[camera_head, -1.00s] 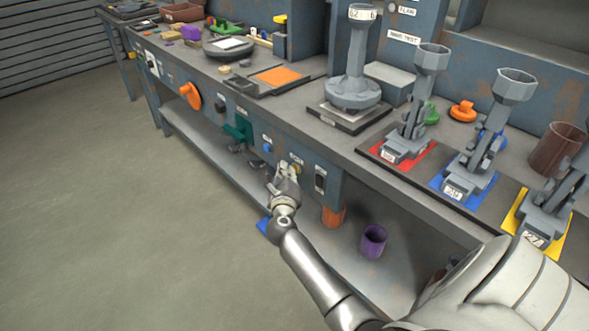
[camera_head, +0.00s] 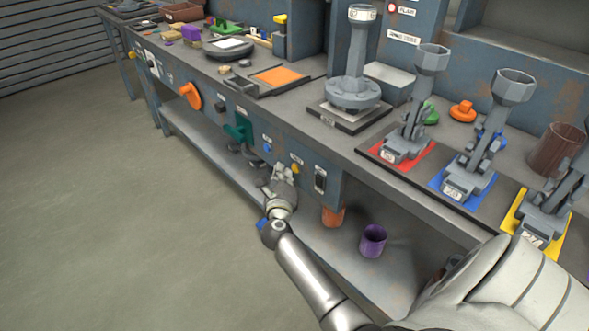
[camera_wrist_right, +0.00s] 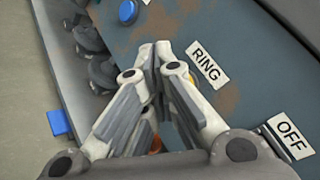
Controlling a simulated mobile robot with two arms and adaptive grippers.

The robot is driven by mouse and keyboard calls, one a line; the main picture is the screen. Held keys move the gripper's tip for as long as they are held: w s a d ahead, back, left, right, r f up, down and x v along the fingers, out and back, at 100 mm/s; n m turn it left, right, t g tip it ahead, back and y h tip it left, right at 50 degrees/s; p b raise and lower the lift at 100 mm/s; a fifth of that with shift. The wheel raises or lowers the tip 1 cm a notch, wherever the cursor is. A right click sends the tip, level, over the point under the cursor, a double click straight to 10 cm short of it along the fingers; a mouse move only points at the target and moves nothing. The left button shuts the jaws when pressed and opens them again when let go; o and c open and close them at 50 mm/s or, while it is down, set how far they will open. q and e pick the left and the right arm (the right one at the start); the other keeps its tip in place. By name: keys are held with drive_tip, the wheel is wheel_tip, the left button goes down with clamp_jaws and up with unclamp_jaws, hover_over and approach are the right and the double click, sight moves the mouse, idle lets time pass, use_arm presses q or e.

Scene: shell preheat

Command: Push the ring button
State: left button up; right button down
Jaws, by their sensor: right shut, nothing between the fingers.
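The ring button is a small yellow button (camera_head: 295,168) on the front panel of the workbench, right of a blue button (camera_head: 267,148). In the wrist view only a yellow sliver of it (camera_wrist_right: 192,79) shows beside my finger, near the RING label (camera_wrist_right: 208,64). My right gripper (camera_head: 281,170) is shut and empty, a little left of and below the yellow button in the head view. The wrist view shows its fingertips (camera_wrist_right: 152,52) together in front of the panel. I cannot tell the exact gap to the panel. My left gripper is not in view.
A dark switch (camera_head: 320,180) sits right of the yellow button, with an OFF label (camera_wrist_right: 289,136) in the wrist view. A green handle (camera_head: 238,128) and an orange knob (camera_head: 190,95) are farther left. A purple cup (camera_head: 373,240) stands on the lower shelf.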

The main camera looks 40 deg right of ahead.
drive_tip(key=a, duration=0.5)
drive_tip(key=shift+s, duration=0.15)
idle(0.8)
drive_tip(key=shift+a, duration=0.1)
